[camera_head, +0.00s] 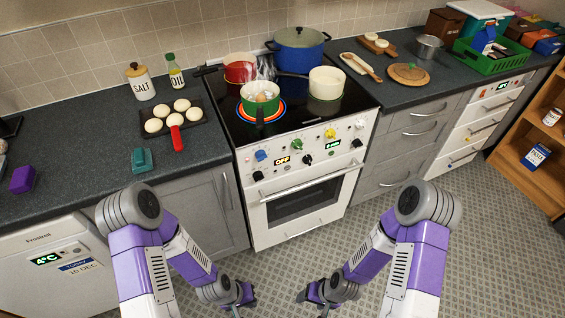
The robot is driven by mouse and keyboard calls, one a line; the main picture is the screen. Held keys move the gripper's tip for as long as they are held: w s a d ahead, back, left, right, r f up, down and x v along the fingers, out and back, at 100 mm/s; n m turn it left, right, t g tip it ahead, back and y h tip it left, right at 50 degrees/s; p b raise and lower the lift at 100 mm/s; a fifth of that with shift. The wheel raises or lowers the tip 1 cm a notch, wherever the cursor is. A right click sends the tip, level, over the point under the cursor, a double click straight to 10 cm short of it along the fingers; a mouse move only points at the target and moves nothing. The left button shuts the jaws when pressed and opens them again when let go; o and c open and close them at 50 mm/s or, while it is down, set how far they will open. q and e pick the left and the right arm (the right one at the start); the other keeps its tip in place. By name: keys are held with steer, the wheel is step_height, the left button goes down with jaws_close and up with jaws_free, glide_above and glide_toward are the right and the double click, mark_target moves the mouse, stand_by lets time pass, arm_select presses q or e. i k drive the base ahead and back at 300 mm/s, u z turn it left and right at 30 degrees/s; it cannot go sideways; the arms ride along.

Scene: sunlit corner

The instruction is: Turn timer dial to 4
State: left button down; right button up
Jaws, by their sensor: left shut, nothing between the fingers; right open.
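The white stove (260,218) has a front panel with several dials and two small displays. A blue dial (261,155) is at the left, a green dial (298,143) near the middle and a yellow dial (330,133) further right. Black dials sit lower, one in the middle (307,159) and one at the right (357,143). The left display (283,160) reads OFF; the right display (333,145) glows green, too small to read surely. I cannot tell which dial is the timer. My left gripper (243,296) is shut and empty, my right gripper (304,297) open; both are low, apart from the stove.
A green pan (260,107) is on a glowing burner. A blue pot (299,55), a cream pot (326,84) and a red pan (239,70) share the hob. The oven handle (300,188) juts out below the panel. A wooden shelf (535,185) stands right. The floor before the stove is clear.

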mark_target(357, 143)
steer(key=u, duration=0.4)
steer(key=k, duration=0.3)
steer(key=z, duration=1.3)
steer(key=i, duration=1.35)
steer(key=u, duration=0.45)
